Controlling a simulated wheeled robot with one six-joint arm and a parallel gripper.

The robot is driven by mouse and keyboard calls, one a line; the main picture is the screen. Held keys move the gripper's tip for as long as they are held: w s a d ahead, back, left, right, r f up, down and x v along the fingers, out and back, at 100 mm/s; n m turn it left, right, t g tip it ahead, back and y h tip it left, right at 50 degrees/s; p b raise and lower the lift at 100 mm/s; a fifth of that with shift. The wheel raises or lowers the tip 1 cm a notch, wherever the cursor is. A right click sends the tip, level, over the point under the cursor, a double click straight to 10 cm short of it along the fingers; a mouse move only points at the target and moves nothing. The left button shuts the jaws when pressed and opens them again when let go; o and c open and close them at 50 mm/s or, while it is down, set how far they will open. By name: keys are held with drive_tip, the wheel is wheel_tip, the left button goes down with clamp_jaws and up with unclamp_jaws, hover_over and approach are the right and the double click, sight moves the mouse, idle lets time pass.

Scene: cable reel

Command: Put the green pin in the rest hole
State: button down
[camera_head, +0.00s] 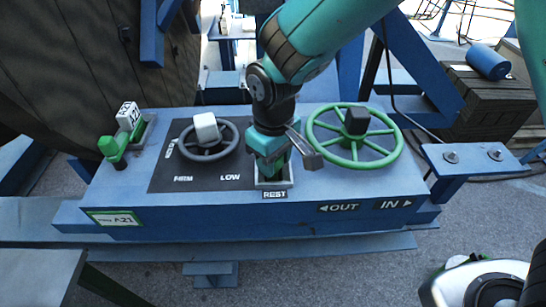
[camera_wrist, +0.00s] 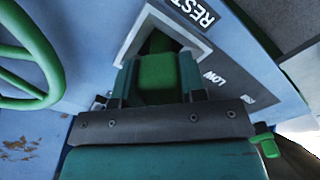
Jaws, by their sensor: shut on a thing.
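My gripper (camera_head: 275,168) is over the rest hole, pointing down, with its fingers shut on the green pin. The pin (camera_wrist: 158,75) shows between the two fingers in the wrist view. Its far end reaches the opening of the rest hole, a square pale-framed socket (camera_wrist: 190,38) marked REST. In the head view the socket's frame (camera_head: 274,184) shows just under the fingers. The fingers and wrist hide much of the pin and hole, so I cannot tell how deep the pin sits.
A green handwheel (camera_head: 398,145) stands close on the right of my gripper. A grey dial (camera_head: 231,138) with a white block is on the left, on a dark plate marked LOW. A green lever (camera_head: 113,148) and a white block (camera_head: 128,115) stand at the panel's far left.

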drive_tip(key=shift+s+d+r, duration=0.1)
drive_tip(key=c, duration=0.6)
unclamp_jaws()
wheel_tip(320, 180, up, 17)
drive_tip(key=b, duration=0.3)
drive_tip(key=shift+r, duration=0.2)
drive_tip(key=shift+d, duration=0.1)
drive_tip(key=s+d+f+y, duration=0.2)
drive_tip(key=s+d, duration=0.3)
drive_tip(key=s, duration=0.3)
drive_tip(key=s+d+f+m+y, duration=0.1)
drive_tip(key=s+d+f+y, duration=0.1)
drive_tip(key=s+d, duration=0.4)
drive_tip(key=shift+s+f+m, duration=0.15)
drive_tip(key=shift+s+m, duration=0.15)
drive_tip(key=shift+s, duration=0.7)
